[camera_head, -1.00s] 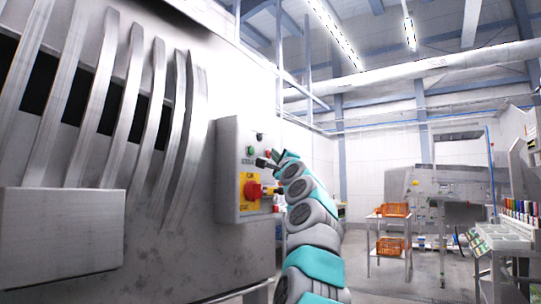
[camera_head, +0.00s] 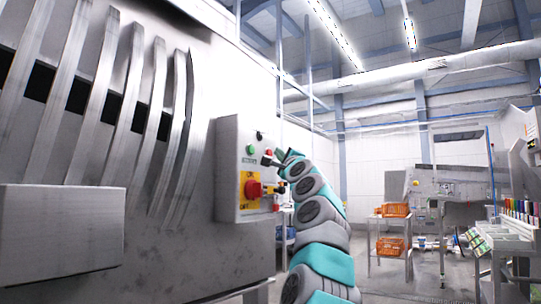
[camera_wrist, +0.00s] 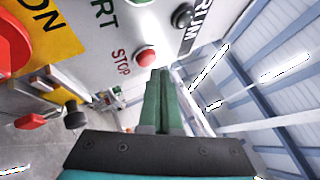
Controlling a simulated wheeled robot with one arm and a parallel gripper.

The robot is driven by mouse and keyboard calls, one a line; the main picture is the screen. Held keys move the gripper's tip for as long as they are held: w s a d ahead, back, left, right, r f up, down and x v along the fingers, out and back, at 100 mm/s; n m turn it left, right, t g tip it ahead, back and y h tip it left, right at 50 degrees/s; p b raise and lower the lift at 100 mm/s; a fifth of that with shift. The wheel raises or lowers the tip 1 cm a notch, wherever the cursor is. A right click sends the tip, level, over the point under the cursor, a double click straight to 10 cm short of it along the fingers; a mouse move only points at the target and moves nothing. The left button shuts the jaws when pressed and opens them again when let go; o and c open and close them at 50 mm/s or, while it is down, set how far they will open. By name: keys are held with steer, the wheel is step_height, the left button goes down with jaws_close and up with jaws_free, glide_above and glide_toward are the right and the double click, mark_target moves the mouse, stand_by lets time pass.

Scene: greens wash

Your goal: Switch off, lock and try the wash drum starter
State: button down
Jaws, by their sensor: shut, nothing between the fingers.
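The grey wash drum starter box (camera_head: 228,170) stands on the side of the drum machine. It has a green button (camera_head: 250,150), a black knob (camera_head: 260,135) and a red rotary handle (camera_head: 253,189) on a yellow plate (camera_head: 245,207). In the wrist view the red handle (camera_wrist: 10,45) is cut off at the left edge beside the word ON. My gripper (camera_head: 270,162) is shut and empty at the box face. In the wrist view its fingertips (camera_wrist: 158,72) lie close to the red STOP button (camera_wrist: 145,57); I cannot tell whether they touch. The black knob (camera_wrist: 182,15) is above them.
Curved steel bars of the drum (camera_head: 108,105) and a steel cover (camera_head: 60,238) fill the left. A trolley with orange crates (camera_head: 391,246) and a bench with coloured items (camera_head: 500,238) stand at the right. Open floor lies between. A red part (camera_wrist: 30,121) protrudes low in the wrist view.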

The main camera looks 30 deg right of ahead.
steer(key=shift+s, duration=0.1)
steer(key=s, duration=0.1)
steer(key=s+d, duration=0.1)
steer(key=s, duration=0.1)
steer(key=s+d+b, duration=0.1)
steer(key=shift+s, duration=0.2)
stand_by(0.9)
